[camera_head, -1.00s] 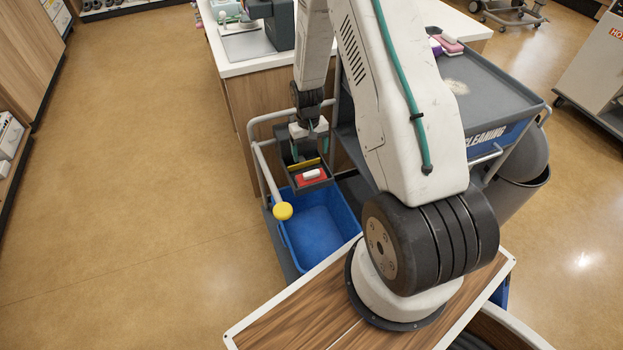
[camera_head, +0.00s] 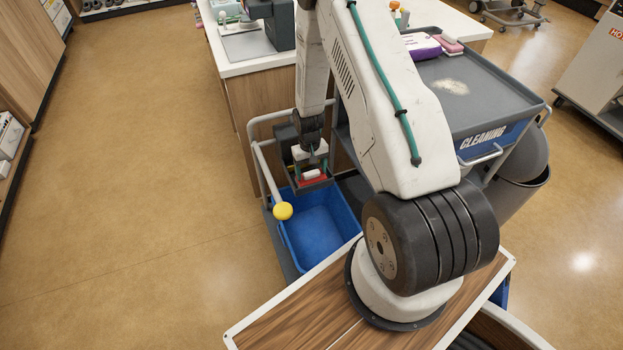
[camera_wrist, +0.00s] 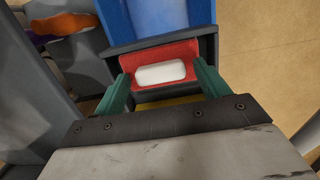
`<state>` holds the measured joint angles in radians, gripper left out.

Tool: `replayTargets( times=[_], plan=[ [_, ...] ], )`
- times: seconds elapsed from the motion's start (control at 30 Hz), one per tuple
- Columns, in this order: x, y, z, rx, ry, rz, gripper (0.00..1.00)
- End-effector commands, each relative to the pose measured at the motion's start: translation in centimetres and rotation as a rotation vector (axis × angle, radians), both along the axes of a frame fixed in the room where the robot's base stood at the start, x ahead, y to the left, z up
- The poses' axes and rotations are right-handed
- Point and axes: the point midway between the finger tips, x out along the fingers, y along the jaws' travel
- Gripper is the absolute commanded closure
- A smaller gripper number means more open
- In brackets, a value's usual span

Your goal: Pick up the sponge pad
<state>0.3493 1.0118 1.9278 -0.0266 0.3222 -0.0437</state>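A red pad with a white block on top (camera_wrist: 160,72) sits in a dark grey holder (camera_wrist: 208,45) at the edge of the blue bucket; I take it for the sponge pad. In the head view the red pad (camera_head: 313,181) is partly hidden by my gripper. My gripper (camera_wrist: 160,80) is open, its two green fingers on the left and right of the white block. Gaps show between the fingers and the block. In the head view my gripper (camera_head: 310,163) is just above and behind the pad; its finger height is hard to tell.
The blue bucket (camera_head: 318,232) is open and looks empty. A grey rail with a yellow knob (camera_head: 283,211) runs along its left. The grey cleaning cart (camera_head: 490,85) stands to the right, with purple (camera_head: 424,48) and pink (camera_head: 449,45) items on top.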

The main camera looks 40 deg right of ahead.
Motion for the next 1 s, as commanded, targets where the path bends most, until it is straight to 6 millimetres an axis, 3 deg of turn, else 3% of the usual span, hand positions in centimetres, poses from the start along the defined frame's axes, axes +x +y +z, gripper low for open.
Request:
replayTargets(
  times=[0.03, 0.13, 0.57, 1.0],
  plan=[
    [0.0, 0.0, 0.0, 0.000, 0.000, 0.000, 0.40],
    [0.0, 0.0, 0.0, 0.000, 0.000, 0.000, 0.67],
    [0.0, 0.0, 0.8, 0.000, -0.001, 0.000, 0.67],
    [0.1, 0.0, 7.5, -0.001, -0.003, -0.001, 0.67]
  ],
)
